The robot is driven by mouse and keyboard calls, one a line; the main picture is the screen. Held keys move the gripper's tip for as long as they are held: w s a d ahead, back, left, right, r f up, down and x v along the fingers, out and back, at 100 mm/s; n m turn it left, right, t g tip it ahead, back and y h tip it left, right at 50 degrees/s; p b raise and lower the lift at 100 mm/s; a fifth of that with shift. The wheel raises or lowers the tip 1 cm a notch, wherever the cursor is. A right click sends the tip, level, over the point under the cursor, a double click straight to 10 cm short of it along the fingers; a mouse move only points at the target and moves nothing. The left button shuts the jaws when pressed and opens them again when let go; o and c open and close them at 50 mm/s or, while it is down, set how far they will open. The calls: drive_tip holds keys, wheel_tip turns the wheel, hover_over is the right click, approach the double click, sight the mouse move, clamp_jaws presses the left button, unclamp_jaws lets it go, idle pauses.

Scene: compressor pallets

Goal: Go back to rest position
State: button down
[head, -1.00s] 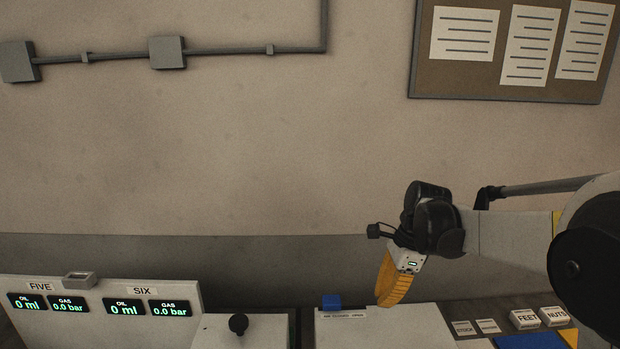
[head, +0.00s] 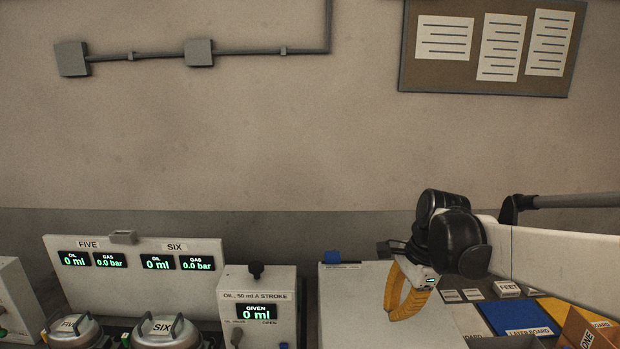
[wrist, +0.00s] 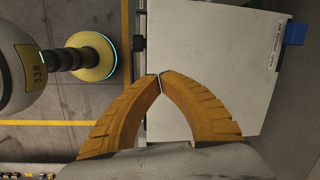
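My gripper (head: 400,314) hangs in front of the white cabinet at the lower right of the head view, its yellow fingers pointing down. In the wrist view my gripper (wrist: 159,78) has its two ribbed fingertips meeting, with nothing between them. A white flat panel (wrist: 205,40) lies beyond the fingers in that view. I cannot tell the exact gap between gripper and panel.
An oil dispenser (head: 257,290) reading "GIVEN 0 ml" stands left of my gripper. A display board (head: 135,262) marked FIVE and SIX stands further left, above two round lids. A blue layer board tray (head: 515,316) and an orange box (head: 590,330) are at the right.

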drive_tip(key=s+d+f+n+t+h+b, duration=0.1)
drive_tip(key=s+f+n+t+b, duration=0.5)
drive_tip(key=s+f+n+b, duration=0.9)
drive_tip(key=s+f+h+b, duration=0.1)
drive_tip(key=s+b, duration=0.1)
drive_tip(key=s, duration=0.1)
drive_tip(key=shift+s+f+b, duration=0.2)
drive_tip(key=shift+f+b, duration=0.1)
drive_tip(key=shift+f, duration=0.1)
